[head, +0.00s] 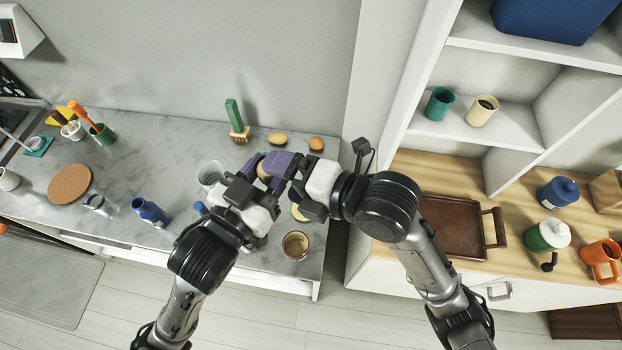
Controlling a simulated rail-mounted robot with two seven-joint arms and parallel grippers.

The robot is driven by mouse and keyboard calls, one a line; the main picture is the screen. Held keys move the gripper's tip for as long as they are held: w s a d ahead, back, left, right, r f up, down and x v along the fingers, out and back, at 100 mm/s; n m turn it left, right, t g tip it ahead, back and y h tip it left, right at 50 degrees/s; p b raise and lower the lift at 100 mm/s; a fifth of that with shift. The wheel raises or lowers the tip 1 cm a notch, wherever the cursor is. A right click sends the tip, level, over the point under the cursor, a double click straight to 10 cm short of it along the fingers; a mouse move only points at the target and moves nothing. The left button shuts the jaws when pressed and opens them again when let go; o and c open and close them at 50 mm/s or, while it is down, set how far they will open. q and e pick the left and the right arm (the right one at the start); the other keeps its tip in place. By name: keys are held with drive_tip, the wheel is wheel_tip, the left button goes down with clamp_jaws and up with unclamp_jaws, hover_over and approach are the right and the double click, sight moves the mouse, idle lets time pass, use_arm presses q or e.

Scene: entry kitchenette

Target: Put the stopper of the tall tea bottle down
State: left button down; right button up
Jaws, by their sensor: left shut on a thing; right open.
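A purple thing (281,162), probably the tall tea bottle, shows between my two grippers over the right part of the marble counter. A small tan piece (263,172) shows at its left side, partly covered by the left fingers; I cannot tell whether it is the stopper. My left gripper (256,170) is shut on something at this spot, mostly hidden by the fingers. My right gripper (298,178) is open, close to the right side of the purple thing; I cannot tell whether it touches it.
On the marble counter (130,165), a clear glass (210,174), a blue bottle (150,212), a brush (238,122) and an amber-filled glass (295,245) stand near my arms. A brown tray (452,226) lies on the wooden counter. The counter's middle back is clear.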

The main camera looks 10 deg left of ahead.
drive_tip(key=shift+x, duration=0.95)
use_arm(q)
drive_tip(key=shift+r, duration=0.1)
use_arm(e)
drive_tip(key=shift+f, duration=0.15)
drive_tip(key=c, duration=1)
use_arm(q)
drive_tip(key=c, duration=0.6)
unclamp_jaws()
use_arm(e)
drive_tip(key=shift+c, duration=0.4)
use_arm(q)
drive_tip(key=shift+o, duration=0.2)
